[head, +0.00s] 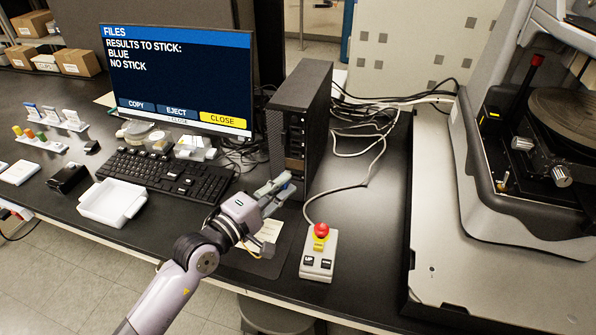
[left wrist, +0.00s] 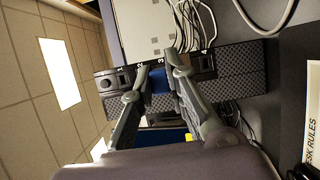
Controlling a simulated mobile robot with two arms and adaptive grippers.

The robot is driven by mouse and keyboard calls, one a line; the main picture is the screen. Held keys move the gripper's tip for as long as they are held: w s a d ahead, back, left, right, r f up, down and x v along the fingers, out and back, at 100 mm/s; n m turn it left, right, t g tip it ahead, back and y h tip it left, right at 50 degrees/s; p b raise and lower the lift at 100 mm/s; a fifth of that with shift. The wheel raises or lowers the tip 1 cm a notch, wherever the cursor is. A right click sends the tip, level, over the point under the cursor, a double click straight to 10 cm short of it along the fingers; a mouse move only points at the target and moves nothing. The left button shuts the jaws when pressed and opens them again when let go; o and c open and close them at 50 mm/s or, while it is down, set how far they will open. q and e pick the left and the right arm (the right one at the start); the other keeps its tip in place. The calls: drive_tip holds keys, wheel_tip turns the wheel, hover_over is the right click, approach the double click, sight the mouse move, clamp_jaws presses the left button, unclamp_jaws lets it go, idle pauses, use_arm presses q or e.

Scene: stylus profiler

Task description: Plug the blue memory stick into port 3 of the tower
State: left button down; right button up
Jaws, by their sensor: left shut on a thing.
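The black tower (head: 312,105) stands upright right of the monitor. Its front shows in the left wrist view (left wrist: 228,62), with ports numbered 1 to 4. My left gripper (head: 283,187) is at the lower front of the tower. In the left wrist view its fingertips (left wrist: 157,74) are shut on the blue memory stick (left wrist: 159,77), in line with the number 3. The fingers hide much of the stick and the port; I cannot tell if it touches or enters the port. My right gripper is not in view.
The monitor (head: 178,80) reads "RESULTS TO STICK: BLUE, NO STICK". A control box with a red button (head: 318,254) stands right of my gripper. A keyboard (head: 165,178) and white tray (head: 112,202) lie left. The profiler (head: 520,170) fills the right.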

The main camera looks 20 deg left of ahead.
use_arm(q)
drive_tip(key=shift+w+d, duration=0.15)
drive_tip(key=shift+w, duration=0.1)
drive_tip(key=shift+w+r+b, duration=0.1)
drive_tip(key=shift+w+b, duration=0.35)
drive_tip(key=shift+w, duration=1.2)
drive_tip(key=shift+w+b, duration=0.3)
drive_tip(key=shift+w, duration=0.1)
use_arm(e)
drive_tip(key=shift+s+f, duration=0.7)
use_arm(q)
drive_tip(key=shift+w, duration=0.4)
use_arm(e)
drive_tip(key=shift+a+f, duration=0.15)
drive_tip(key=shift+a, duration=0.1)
use_arm(q)
drive_tip(key=shift+w+b, duration=0.35)
drive_tip(key=shift+w, duration=0.35)
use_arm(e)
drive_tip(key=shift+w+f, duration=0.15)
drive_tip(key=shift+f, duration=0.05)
